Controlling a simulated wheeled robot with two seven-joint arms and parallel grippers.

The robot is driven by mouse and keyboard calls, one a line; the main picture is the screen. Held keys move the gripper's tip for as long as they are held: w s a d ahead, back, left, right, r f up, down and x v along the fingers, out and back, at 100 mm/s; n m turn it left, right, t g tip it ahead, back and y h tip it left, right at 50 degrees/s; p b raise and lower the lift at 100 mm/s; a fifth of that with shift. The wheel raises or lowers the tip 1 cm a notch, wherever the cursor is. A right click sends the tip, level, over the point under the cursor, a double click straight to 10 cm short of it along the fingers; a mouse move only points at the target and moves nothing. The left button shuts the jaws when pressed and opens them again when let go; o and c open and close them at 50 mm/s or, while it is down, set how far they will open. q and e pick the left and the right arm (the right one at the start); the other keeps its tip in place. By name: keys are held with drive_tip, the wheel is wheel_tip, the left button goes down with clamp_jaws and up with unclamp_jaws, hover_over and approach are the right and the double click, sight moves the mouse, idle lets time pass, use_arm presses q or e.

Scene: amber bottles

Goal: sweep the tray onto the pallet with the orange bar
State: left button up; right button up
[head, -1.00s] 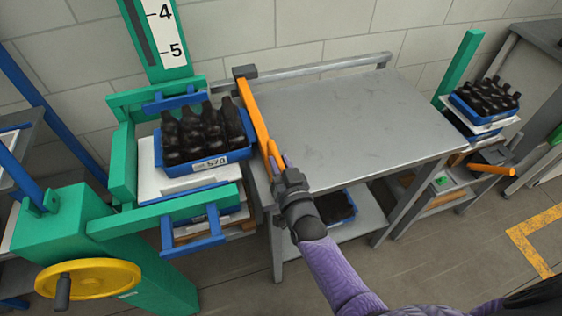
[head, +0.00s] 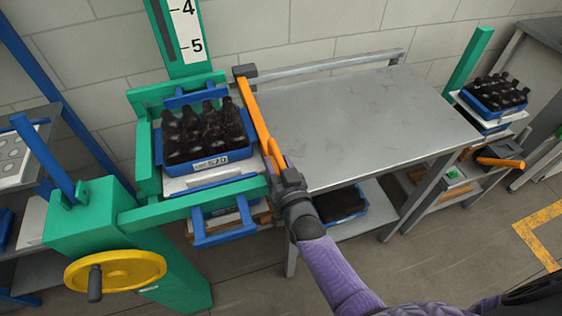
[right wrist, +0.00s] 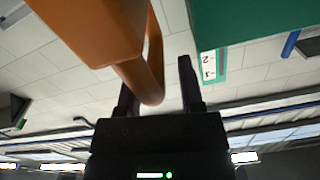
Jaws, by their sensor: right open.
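The blue tray (head: 209,165) holds several dark amber bottles (head: 203,130) and has a label at its front. It rests on the white pallet stack (head: 215,180) inside the green lift frame and covers most of its top. The orange bar (head: 256,118) stands along the tray's right side, at the table's left edge. My right gripper (head: 278,166) is at the bar's near end. In the right wrist view, the open fingers (right wrist: 158,88) lie either side of the bar's orange handle (right wrist: 140,80). My left gripper is not in view.
The grey table (head: 350,125) is bare, with a rail along its back. The green lift (head: 130,205) has a yellow handwheel (head: 115,270) in front. Another bottle tray (head: 495,95) stands at the far right. A dark-filled tray (head: 342,205) sits on the shelf below.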

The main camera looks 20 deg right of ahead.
drive_tip(key=shift+o, duration=0.6)
drive_tip(key=shift+a, duration=0.1)
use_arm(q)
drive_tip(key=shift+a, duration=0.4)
use_arm(e)
drive_tip(key=shift+s, duration=0.15)
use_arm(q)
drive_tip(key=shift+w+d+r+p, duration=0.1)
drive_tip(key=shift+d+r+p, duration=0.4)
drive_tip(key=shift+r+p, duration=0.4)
use_arm(e)
drive_tip(key=s, duration=0.9)
drive_tip(key=shift+s+d, duration=0.3)
drive_tip(key=shift+s, duration=0.05)
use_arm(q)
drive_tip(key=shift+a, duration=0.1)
